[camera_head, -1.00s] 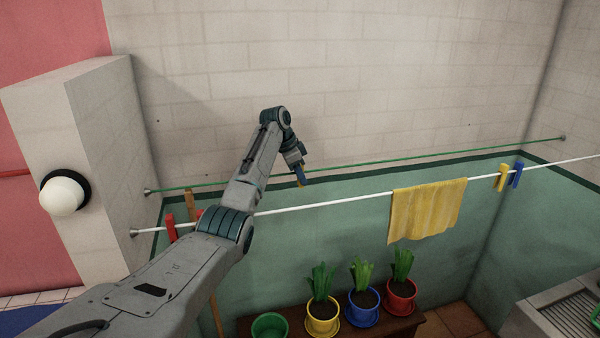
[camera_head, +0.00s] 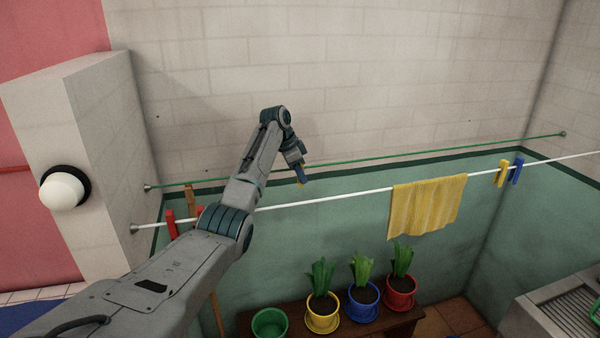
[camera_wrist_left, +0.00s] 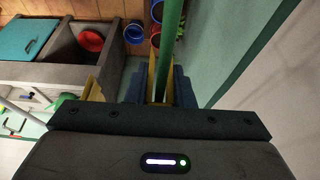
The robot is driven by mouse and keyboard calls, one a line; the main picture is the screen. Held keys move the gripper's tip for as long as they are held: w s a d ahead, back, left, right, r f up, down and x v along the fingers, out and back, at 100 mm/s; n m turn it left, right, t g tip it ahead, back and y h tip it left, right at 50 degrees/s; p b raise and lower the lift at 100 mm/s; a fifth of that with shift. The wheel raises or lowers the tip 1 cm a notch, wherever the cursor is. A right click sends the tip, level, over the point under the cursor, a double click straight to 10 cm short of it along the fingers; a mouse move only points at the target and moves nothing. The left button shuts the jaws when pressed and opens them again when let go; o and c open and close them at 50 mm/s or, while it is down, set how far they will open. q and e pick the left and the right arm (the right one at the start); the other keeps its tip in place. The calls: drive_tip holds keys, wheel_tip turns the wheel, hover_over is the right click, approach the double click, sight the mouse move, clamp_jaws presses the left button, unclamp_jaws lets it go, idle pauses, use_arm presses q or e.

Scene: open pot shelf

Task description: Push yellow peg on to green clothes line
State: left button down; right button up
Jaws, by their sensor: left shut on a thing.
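The green clothes line (camera_head: 420,155) runs along the wall, behind the white line. My left gripper (camera_head: 300,176) has blue fingers and reaches over the white line to the green one. It is shut on a yellow peg (camera_head: 300,184), whose tip just shows below the fingers. In the left wrist view the yellow peg (camera_wrist_left: 151,80) sits between the blue fingers. The green line (camera_wrist_left: 171,35) runs down to it there, with yellow showing on both sides of the line. How deep the line sits in the peg is hidden by the gripper. My right gripper is not in view.
The white line (camera_head: 330,200) carries a yellow cloth (camera_head: 428,208), another yellow peg (camera_head: 501,173), a blue peg (camera_head: 516,171) and red pegs (camera_head: 170,224). Potted plants (camera_head: 362,296) and an empty green pot (camera_head: 270,324) stand below. A wall lamp (camera_head: 62,192) is at left.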

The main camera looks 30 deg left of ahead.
use_arm(q)
drive_tip(key=c, duration=1.2)
unclamp_jaws()
drive_tip(key=shift+o, duration=0.2)
drive_tip(key=shift+s+a+r+b, duration=0.1)
drive_tip(key=shift+r+b, duration=0.15)
drive_tip(key=shift+b, duration=0.1)
drive_tip(key=b+v, duration=0.4)
drive_tip(key=v, duration=0.4)
drive_tip(key=shift+s+a+r, duration=0.1)
drive_tip(key=shift+r, duration=0.3)
drive_tip(key=shift+s+a+r, duration=0.15)
drive_tip(key=shift+s+r, duration=0.05)
drive_tip(key=shift+r, duration=0.4)
